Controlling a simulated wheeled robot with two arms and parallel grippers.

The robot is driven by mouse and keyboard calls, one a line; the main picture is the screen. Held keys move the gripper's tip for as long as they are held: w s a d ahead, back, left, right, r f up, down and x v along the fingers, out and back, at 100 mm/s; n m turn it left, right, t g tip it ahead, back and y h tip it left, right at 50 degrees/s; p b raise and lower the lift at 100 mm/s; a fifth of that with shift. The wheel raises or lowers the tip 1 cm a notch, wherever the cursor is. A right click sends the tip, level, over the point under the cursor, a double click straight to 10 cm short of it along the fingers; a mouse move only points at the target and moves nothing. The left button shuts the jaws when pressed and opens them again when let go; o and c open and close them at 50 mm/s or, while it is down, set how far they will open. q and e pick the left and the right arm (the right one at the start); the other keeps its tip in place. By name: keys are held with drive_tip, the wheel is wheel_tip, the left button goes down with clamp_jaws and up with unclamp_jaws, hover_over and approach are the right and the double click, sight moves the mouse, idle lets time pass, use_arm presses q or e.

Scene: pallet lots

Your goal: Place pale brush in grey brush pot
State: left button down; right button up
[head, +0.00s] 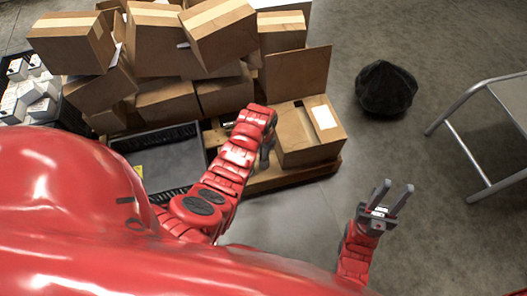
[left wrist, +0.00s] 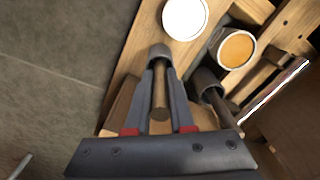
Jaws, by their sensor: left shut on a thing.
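In the left wrist view my left gripper (left wrist: 161,72) is shut on a brush with a brown wooden handle (left wrist: 160,95). A dark grey round piece (left wrist: 159,52) shows at the handle's far end; I cannot tell whether it is part of the brush or a pot around it. To its right a similar grey cylinder (left wrist: 204,80) stands with a darker brown handle (left wrist: 222,107) beside or in it. In the head view my left gripper (head: 264,158) is mostly hidden by its arm, beside the open carton. My right gripper (head: 392,197) is open and empty over the floor.
A white-topped can (left wrist: 185,18) and an orange-topped can (left wrist: 237,49) stand on the wooden pallet (left wrist: 140,50). An open carton (head: 293,150), stacked boxes (head: 165,45) and a dark crate (head: 155,142) surround the left arm. A black bag (head: 386,88) lies on open floor.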

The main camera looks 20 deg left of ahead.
use_arm(q)
drive_tip(key=c, duration=0.7)
unclamp_jaws()
drive_tip(key=shift+s, duration=0.1)
idle(0.4)
